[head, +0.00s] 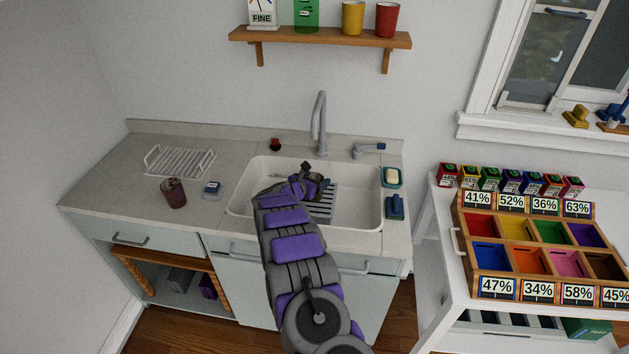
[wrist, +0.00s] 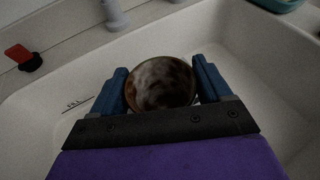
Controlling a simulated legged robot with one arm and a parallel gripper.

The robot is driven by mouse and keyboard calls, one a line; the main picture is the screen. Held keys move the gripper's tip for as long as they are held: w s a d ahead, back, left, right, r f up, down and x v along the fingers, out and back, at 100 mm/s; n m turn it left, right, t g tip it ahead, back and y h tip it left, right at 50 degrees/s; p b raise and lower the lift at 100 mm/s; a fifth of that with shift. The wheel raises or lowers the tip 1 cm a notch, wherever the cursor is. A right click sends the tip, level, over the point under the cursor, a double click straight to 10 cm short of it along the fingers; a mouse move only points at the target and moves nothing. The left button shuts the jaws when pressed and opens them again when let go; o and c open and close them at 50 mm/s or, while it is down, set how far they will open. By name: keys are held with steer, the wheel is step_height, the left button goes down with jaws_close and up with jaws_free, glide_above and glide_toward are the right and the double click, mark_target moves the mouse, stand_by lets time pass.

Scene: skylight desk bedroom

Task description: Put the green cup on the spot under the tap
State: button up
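My gripper (head: 314,184) is over the sink, with the tap (head: 319,125) behind it. In the wrist view my gripper (wrist: 161,88) has its blue fingers on both sides of a round, open-topped cup (wrist: 160,84), seemingly touching it. The cup has a brownish rim and a mottled dark inside; I cannot make out green on it. In the head view it is mostly hidden by the gripper. A grey slatted rack (head: 322,212) lies in the sink, partly behind my arm. The spot under the tap is not clearly visible.
The white sink (head: 368,208) has walls around the gripper. A brown cup (head: 174,193), a white dish rack (head: 180,161) and a soap dish (head: 391,177) are on the counter. A shelf (head: 320,37) above holds a green container (head: 306,14), yellow cup (head: 352,17) and red cup (head: 386,20).

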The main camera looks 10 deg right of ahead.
steer(key=o, duration=0.3)
steer(key=shift+r, duration=0.15)
steer(key=p+v, duration=0.2)
steer(key=v, duration=1)
steer(key=a+r+n+t+y, duration=0.1)
steer(key=a+r+n+y, duration=0.8)
steer(key=a+r+n, duration=0.3)
steer(key=s+a+r+n+g+y, duration=0.3)
steer(key=s+r+n+y, duration=0.2)
steer(key=s+r+n, duration=0.5)
steer(key=s+d+f+n+g+h, duration=0.1)
steer(key=s+d+n+g, duration=0.2)
steer(key=s+d+n, duration=0.4)
steer(key=s+d+f+n+g+h, duration=0.1)
steer(key=s+d+n+g, duration=0.3)
steer(key=s, duration=2)
steer(key=s+d+f+n+g+h, duration=0.2)
steer(key=s+d+n+g, duration=0.1)
steer(key=s+d+n, duration=0.8)
steer(key=shift+s+h, duration=0.4)
steer(key=shift+s, duration=2.45)
